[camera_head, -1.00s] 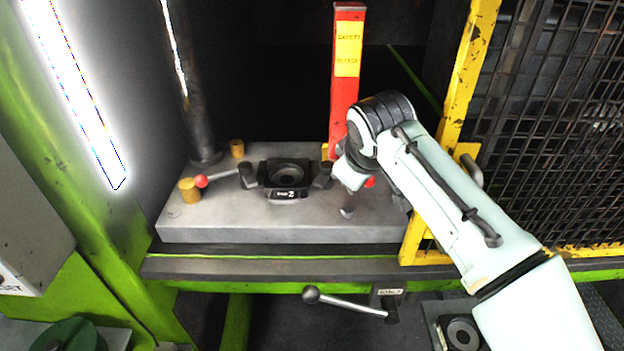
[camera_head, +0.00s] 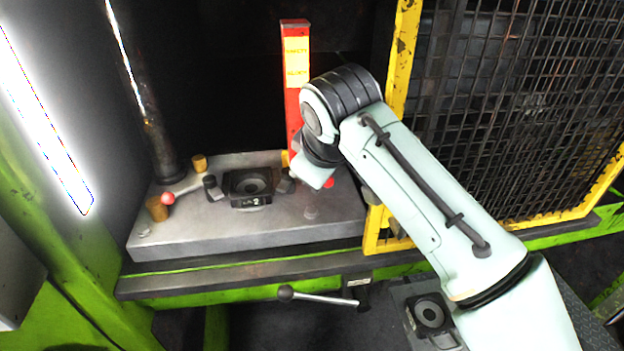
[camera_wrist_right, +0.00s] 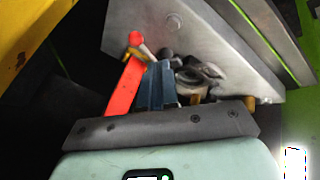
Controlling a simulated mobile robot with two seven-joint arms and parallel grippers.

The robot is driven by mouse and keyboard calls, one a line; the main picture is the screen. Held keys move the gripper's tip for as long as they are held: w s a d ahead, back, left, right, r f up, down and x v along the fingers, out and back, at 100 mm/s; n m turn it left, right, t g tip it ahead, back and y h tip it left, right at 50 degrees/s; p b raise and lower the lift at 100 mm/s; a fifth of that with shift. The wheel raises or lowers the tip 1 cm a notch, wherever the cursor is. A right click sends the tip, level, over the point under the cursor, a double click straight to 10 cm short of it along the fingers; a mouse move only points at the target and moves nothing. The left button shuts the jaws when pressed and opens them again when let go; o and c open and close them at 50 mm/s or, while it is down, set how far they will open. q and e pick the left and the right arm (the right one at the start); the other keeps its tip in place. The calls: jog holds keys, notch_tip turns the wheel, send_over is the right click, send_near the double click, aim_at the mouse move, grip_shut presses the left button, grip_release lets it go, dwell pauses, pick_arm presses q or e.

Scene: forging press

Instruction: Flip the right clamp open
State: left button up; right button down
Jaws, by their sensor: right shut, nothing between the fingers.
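The right clamp's red ball (camera_head: 328,183) shows beside my right wrist in the head view. Its dark block (camera_head: 286,181) stands at the right side of the black die (camera_head: 250,188). My wrist hides most of its lever. In the right wrist view, the red ball (camera_wrist_right: 135,38) is just beyond and left of my right gripper (camera_wrist_right: 158,66). The gripper is shut and empty, with its blue-grey fingers together. I cannot tell whether they touch the lever. The left clamp (camera_head: 188,189) has its red-ball lever lying out to the left. My left gripper is not in view.
The grey bed plate (camera_head: 240,233) carries the die and clamps. A red safety block (camera_head: 294,70) stands behind. A yellow-framed mesh guard (camera_head: 399,60) is close to my right arm. A grey lever (camera_head: 318,297) sticks out below the front edge. Another die (camera_head: 430,313) lies lower right.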

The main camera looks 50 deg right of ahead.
jog(key=v, duration=0.3)
jog(key=shift+s, duration=0.1)
jog(key=shift+f, duration=0.1)
dwell(0.5)
